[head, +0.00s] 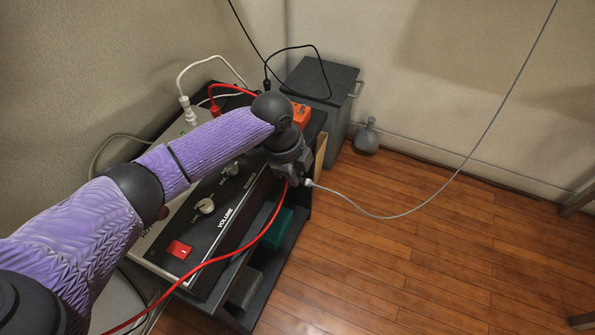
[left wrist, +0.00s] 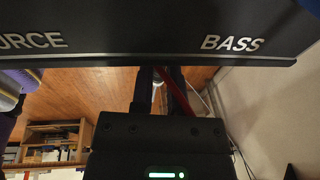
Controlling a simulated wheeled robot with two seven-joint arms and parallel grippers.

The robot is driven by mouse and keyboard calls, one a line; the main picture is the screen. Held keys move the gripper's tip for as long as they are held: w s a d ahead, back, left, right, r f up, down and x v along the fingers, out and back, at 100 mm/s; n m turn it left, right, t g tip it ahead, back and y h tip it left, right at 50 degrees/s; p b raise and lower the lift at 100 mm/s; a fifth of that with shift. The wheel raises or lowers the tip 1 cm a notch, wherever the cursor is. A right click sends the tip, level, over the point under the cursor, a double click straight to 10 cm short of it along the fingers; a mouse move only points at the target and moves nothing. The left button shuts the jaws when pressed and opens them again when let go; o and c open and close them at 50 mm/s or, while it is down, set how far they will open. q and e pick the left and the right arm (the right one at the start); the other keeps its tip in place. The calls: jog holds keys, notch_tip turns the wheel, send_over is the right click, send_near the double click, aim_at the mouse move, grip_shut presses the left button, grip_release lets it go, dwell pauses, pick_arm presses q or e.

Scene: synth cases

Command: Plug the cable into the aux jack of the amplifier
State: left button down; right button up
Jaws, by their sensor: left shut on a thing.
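The amplifier (head: 222,232) has a black front panel with knobs, white labels and a red switch. Its panel edge with "BASS" crosses the top of the left wrist view (left wrist: 170,50). My left gripper (head: 299,180) is just off the panel's far right part, pointing down. It is shut on what looks like the pale plug (head: 308,183) of the grey cable (head: 400,215). In the left wrist view the pale plug (left wrist: 157,82) shows small between the fingers, partly hidden. I cannot make out the aux jack. My right gripper is not in view.
A red cable (head: 225,258) runs in front of the panel up to my gripper and also shows by the fingers (left wrist: 176,97). White plugs (head: 188,110) stand on the amplifier's top. A grey cabinet (head: 325,85) stands behind.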

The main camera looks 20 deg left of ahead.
pick_arm(q)
jog(key=shift+a, duration=0.4)
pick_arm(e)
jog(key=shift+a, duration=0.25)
pick_arm(q)
jog(key=shift+a, duration=0.5)
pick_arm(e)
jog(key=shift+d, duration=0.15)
pick_arm(q)
jog(key=c, duration=0.5)
grip_release()
jog(key=shift+c, duration=0.2)
jog(key=p+v, duration=0.6)
jog(key=v, duration=0.4)
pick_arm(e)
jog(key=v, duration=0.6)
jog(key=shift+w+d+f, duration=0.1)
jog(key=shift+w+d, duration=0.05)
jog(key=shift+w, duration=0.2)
pick_arm(q)
jog(key=shift+w, duration=0.1)
